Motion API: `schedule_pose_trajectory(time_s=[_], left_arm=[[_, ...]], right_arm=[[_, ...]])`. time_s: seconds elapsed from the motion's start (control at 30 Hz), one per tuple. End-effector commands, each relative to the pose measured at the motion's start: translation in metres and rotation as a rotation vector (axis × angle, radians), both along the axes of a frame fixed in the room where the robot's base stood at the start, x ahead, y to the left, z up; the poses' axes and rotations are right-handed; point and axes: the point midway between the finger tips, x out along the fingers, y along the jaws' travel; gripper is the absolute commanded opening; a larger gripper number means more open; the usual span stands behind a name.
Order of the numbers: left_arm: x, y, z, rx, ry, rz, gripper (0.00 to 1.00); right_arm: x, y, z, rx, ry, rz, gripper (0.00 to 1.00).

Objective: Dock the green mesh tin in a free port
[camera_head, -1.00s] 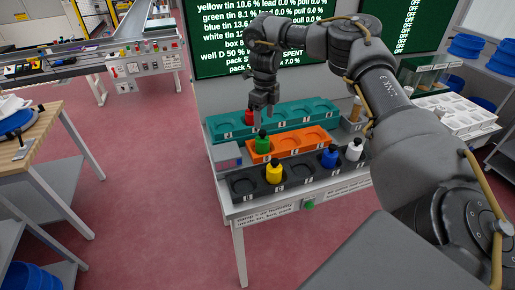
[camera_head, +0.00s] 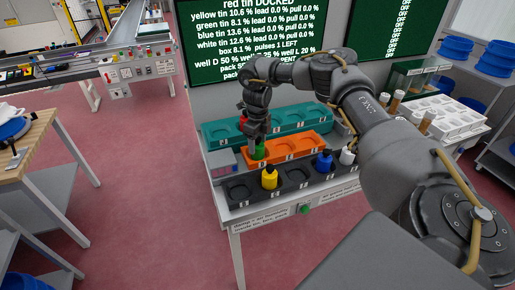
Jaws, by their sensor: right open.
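The green tin (camera_head: 259,153) stands in the left well of the orange tray (camera_head: 296,147). My right gripper (camera_head: 257,141) points down right at its top, with its fingers open. The fingers hide the tin's cap, and I cannot tell whether they touch it. The red tin (camera_head: 242,121) stands in the teal tray (camera_head: 294,120) behind, partly hidden by my gripper. The dark tray (camera_head: 294,176) in front holds the yellow tin (camera_head: 269,178), the blue tin (camera_head: 324,162) and the white tin (camera_head: 347,156). My left gripper is not in view.
A wall screen (camera_head: 262,40) reads "red tin DOCKED". A white rack (camera_head: 452,117) and brown-capped tubes (camera_head: 397,103) stand to the right on the bench. My right arm spans the bench's right side. Empty wells show in all three trays.

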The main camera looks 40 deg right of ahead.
Motion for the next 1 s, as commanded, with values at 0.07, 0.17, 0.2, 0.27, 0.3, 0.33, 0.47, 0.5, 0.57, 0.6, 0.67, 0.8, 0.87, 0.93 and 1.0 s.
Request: schedule_pose_trajectory(time_s=[0.07, 0.17, 0.2, 0.27, 0.3, 0.33, 0.47, 0.5, 0.57, 0.6, 0.67, 0.8, 0.87, 0.93, 1.0], left_arm=[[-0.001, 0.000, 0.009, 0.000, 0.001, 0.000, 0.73], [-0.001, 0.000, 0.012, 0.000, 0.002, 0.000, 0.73], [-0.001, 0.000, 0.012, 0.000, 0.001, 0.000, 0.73], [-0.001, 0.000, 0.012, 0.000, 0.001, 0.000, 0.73], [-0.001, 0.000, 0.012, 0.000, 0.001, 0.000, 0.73], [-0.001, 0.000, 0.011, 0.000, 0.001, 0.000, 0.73], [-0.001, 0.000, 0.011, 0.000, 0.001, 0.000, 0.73], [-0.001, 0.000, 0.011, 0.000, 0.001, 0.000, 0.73], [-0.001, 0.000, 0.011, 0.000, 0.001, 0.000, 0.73], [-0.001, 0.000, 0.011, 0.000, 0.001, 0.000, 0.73], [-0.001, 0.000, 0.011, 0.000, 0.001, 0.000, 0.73], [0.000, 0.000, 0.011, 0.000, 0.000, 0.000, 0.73], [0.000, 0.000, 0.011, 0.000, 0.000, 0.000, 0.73], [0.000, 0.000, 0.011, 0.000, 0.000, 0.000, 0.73], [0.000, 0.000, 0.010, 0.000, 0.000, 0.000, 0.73]], right_arm=[[-0.001, 0.000, -0.009, 0.000, 0.003, 0.000, 0.59], [0.000, 0.000, -0.019, -0.001, 0.002, 0.000, 0.59], [0.000, 0.000, -0.022, 0.000, 0.001, 0.000, 0.59], [0.000, 0.000, -0.024, 0.000, 0.000, 0.000, 0.59], [0.000, 0.000, -0.025, 0.000, 0.000, 0.000, 0.59], [0.000, 0.000, -0.025, 0.000, 0.000, 0.000, 0.59], [0.000, 0.000, -0.025, 0.000, 0.000, 0.000, 0.57], [0.000, 0.000, -0.025, 0.000, 0.000, 0.000, 0.52], [0.000, 0.000, -0.025, 0.000, 0.000, 0.000, 0.44], [0.000, 0.000, -0.025, 0.000, 0.000, 0.000, 0.39], [0.000, 0.000, -0.025, 0.000, 0.000, 0.000, 0.31], [0.000, 0.000, -0.024, 0.000, -0.001, 0.000, 0.20], [0.000, 0.000, -0.024, 0.000, -0.001, 0.000, 0.20], [0.000, 0.000, -0.024, 0.000, -0.001, 0.000, 0.20], [0.000, 0.000, -0.024, 0.000, -0.001, 0.000, 0.20]])
